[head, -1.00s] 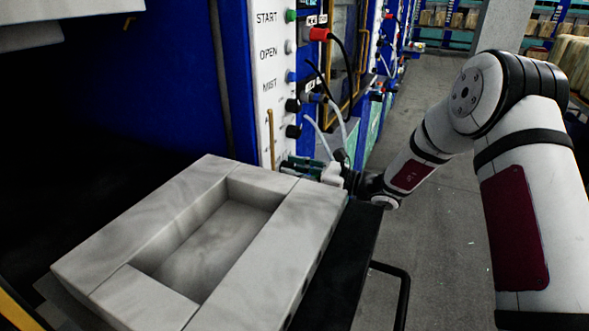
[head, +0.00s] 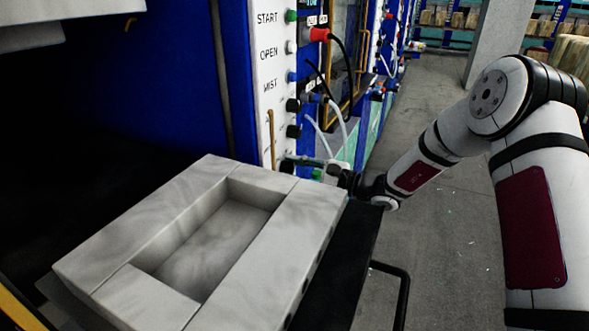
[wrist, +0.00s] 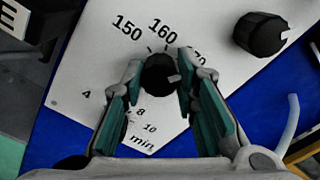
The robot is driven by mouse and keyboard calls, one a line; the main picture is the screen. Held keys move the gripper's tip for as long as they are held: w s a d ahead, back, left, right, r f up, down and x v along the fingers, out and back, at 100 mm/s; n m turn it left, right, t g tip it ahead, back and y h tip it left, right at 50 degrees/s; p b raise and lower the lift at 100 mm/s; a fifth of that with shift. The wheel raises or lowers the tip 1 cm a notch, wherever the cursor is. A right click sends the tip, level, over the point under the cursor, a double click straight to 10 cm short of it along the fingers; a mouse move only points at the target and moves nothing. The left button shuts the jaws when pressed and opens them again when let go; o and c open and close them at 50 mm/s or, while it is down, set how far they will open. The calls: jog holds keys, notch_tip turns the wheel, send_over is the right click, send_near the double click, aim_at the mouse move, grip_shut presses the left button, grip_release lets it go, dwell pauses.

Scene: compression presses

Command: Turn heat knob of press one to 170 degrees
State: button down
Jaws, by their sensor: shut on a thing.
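A black round knob (wrist: 159,74) sits on the white panel (wrist: 215,85) in the wrist view, with printed 150, 160 and a partly covered number ending in 70 around its upper side. Its white pointer mark is on the right side, pointing roughly right, below the partly covered number. My gripper (wrist: 159,82) is shut on this knob, with green-padded fingers at its left and right. In the head view my gripper (head: 320,172) is beside the lower part of the press panel (head: 270,98), and its fingers are small and partly hidden.
Another black knob (wrist: 260,34) is at the upper right in the wrist view. A pale stone-like mould block (head: 110,255) stands close in front. Grey floor (head: 440,240) is open to the right.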

jog(key=shift+n, duration=0.6)
jog(key=c, duration=1.3)
grip_release()
jog(key=v, duration=1.2)
